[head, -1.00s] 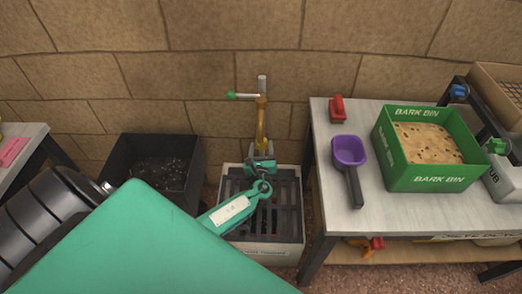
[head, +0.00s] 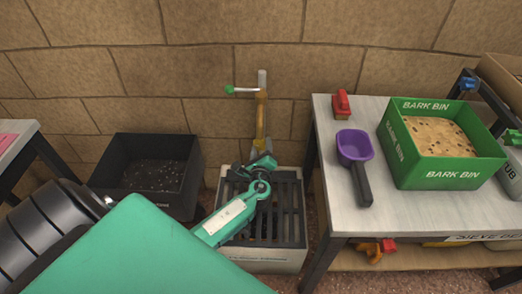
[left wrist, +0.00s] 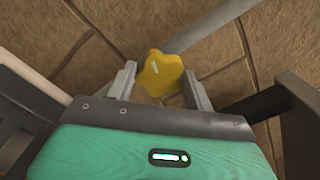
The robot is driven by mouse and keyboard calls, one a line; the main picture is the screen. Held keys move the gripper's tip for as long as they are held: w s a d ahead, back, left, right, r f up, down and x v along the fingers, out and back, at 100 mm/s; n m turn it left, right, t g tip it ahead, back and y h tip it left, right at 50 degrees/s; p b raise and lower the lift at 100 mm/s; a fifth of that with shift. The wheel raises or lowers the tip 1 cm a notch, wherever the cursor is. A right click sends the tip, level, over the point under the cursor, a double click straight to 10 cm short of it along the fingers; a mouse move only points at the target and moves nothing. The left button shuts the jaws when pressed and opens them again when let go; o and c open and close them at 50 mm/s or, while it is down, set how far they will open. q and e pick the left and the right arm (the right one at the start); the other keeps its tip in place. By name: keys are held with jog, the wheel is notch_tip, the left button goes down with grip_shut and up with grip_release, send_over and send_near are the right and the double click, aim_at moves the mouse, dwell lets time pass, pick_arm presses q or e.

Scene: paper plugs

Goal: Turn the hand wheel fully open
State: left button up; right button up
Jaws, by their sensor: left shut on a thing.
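The hand wheel (left wrist: 162,74) is a yellow, lobed knob, seen in the left wrist view between my two grey fingers. My left gripper (left wrist: 159,82) is shut on it. In the head view my green left gripper (head: 259,160) reaches the foot of the yellow standpipe (head: 261,122) by the wall, and it hides the wheel there. The pipe has a grey top and a side arm with a green knob (head: 230,90). How far the wheel is turned cannot be told. My right gripper is in neither current view.
A grated grey drain box (head: 290,205) stands under the gripper. A black bin (head: 122,184) is to its left.

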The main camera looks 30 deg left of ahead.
aim_at(261, 146)
pick_arm(q)
jog(key=shift+f+n+b, duration=0.2)
jog(key=shift+n+b, duration=2.8)
jog(key=shift+n, duration=0.2)
jog(key=n+b, duration=0.3)
jog(key=shift+r+n, duration=0.15)
jog(key=shift+n, duration=0.45)
jog(key=o, duration=1)
jog(key=shift+c, duration=0.2)
jog(key=shift+s, duration=0.1)
jog(key=shift+v, duration=1.95)
